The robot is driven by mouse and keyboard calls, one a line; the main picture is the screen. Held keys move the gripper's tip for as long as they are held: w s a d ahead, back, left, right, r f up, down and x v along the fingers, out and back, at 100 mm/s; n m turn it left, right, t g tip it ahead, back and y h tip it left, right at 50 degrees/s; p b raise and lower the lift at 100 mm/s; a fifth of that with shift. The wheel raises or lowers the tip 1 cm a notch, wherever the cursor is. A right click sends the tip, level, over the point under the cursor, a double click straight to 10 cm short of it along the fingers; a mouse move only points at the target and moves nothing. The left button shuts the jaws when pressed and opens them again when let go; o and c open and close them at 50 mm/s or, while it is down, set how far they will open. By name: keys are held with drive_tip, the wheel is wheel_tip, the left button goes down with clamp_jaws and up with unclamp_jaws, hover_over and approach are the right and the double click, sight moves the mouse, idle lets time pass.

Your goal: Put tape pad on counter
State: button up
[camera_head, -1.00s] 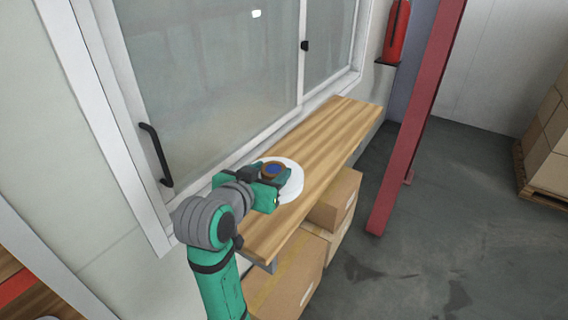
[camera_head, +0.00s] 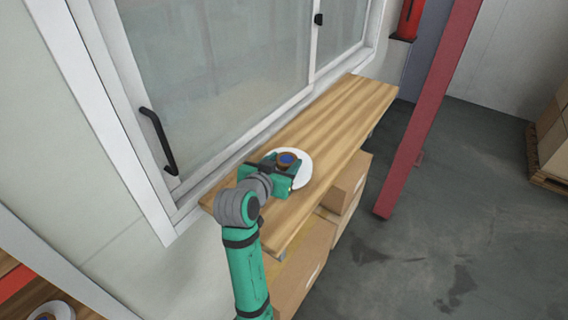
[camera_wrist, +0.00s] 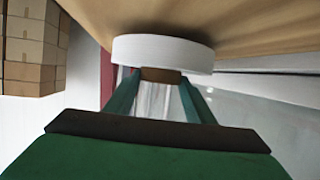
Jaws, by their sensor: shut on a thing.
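The tape pad is a white disc (camera_head: 301,177) with a brown and blue hub (camera_head: 288,160) on top. My gripper (camera_head: 284,168) is shut on the hub. In the wrist view the white disc (camera_wrist: 163,53) lies flat against or very close to the wooden counter (camera_wrist: 250,20), with a dark shadow beside it. The fingers (camera_wrist: 160,95) close around the brown hub (camera_wrist: 161,75). The counter (camera_head: 345,110) is a long wooden shelf under the window. Whether the disc fully touches the wood I cannot tell.
A window with a black handle (camera_head: 160,140) runs along the counter's back edge. Cardboard boxes (camera_head: 308,265) stand under the counter. A red post (camera_head: 425,115) stands to the right. The counter's far end is clear. Another white disc (camera_head: 52,310) shows at the lower left.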

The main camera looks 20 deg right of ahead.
drive_tip(key=shift+f, duration=0.5)
drive_tip(key=shift+s+d, duration=0.1)
drive_tip(key=shift+s, duration=0.05)
drive_tip(key=shift+f, duration=0.1)
drive_tip(key=o, duration=1.3)
drive_tip(key=shift+c, duration=0.2)
drive_tip(key=v, duration=1.2)
